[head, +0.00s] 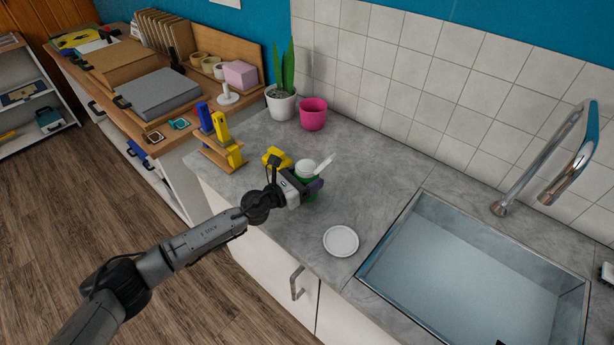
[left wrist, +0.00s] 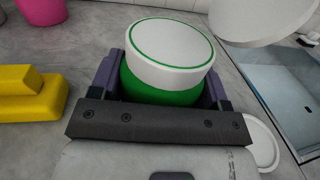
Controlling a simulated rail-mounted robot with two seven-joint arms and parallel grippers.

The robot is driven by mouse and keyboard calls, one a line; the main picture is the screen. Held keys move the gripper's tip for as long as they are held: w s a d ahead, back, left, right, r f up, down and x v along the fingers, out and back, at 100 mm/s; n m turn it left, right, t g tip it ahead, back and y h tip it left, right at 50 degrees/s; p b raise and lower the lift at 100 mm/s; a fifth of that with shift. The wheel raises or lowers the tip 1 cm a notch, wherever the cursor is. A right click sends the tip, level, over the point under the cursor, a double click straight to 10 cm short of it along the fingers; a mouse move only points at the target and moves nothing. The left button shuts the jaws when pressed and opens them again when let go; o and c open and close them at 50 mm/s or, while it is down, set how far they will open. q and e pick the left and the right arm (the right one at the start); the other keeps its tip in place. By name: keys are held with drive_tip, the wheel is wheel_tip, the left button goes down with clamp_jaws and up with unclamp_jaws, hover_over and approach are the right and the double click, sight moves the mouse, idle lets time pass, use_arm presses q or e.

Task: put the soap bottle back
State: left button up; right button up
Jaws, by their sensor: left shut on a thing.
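The soap bottle, green with a white top (head: 306,167), is on the grey counter near the sink in the head view. A white spout-like piece (head: 325,164) sticks out from it to the upper right. My left gripper (head: 308,190) is shut on the bottle, and its fingers hide much of the lower body. In the left wrist view the white top (left wrist: 170,52) and green body (left wrist: 160,92) sit upright between the two fingers. I cannot tell whether its base touches the counter. A round white dish (head: 341,241) lies on the counter, to the right of and nearer than the bottle. My right gripper is not in view.
A yellow object (head: 277,157) stands close behind and left of the bottle. A pink pot (head: 313,114) and a potted plant (head: 281,104) stand by the tiled wall. A wooden rack (head: 222,153) with blue and yellow items is left; the sink (head: 470,280) is right.

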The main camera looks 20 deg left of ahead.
use_arm(q)
drive_tip(key=shift+f, duration=0.2)
drive_tip(key=shift+f, duration=0.1)
idle(0.4)
drive_tip(key=shift+f+b, duration=0.55)
drive_tip(key=shift+b, duration=0.1)
drive_tip(key=shift+f, duration=0.15)
idle(0.3)
drive_tip(key=o, duration=1.7)
drive_tip(key=shift+f, duration=0.1)
